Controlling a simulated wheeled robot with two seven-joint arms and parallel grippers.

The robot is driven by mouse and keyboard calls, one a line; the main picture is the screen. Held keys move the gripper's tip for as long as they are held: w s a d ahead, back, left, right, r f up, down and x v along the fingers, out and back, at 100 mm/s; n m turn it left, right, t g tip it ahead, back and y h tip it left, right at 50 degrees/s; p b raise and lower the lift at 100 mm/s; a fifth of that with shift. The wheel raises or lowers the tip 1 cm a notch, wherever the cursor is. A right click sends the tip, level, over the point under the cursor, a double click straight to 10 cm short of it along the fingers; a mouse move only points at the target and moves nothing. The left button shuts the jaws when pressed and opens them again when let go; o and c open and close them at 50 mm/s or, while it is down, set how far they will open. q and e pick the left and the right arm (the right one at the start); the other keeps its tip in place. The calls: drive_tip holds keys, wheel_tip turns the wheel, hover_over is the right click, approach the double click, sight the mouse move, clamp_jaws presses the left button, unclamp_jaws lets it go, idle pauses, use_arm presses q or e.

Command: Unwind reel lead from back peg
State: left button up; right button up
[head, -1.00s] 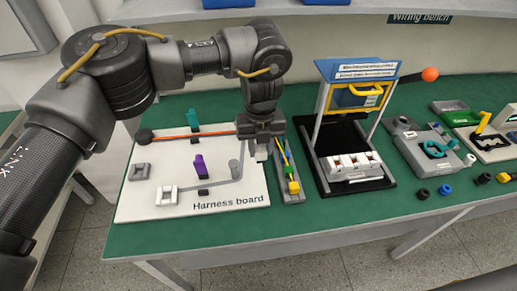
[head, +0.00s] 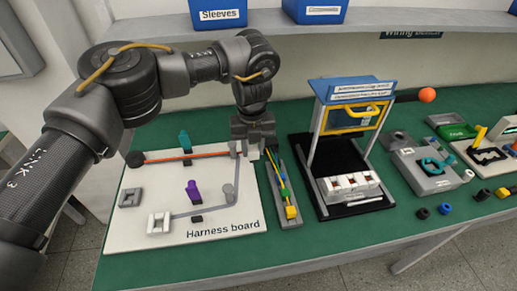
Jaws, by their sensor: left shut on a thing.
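The white harness board (head: 160,228) lies on the green bench. A black reel (head: 135,158) sits at its back left, and an orange lead (head: 170,160) runs from it to the right, past the teal clip (head: 185,142). The lead reaches a grey back peg (head: 232,147) just left of my left gripper (head: 252,153). My left gripper points down at the board's back right corner and is shut, apparently on the lead's end; its fingertips are small and partly hidden. Whether the lead goes around the peg is too small to tell. My right gripper is out of view.
A purple clip (head: 192,190), a grey post (head: 229,193) and grey blocks (head: 159,222) stand on the board. A grey tray (head: 283,190) with coloured tools lies close right of it. A black fixture with a blue top (head: 352,90) stands further right. Blue bins (head: 220,13) sit above.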

use_arm(q)
drive_tip(key=shift+s+a+r, duration=0.1)
drive_tip(key=shift+a, duration=0.15)
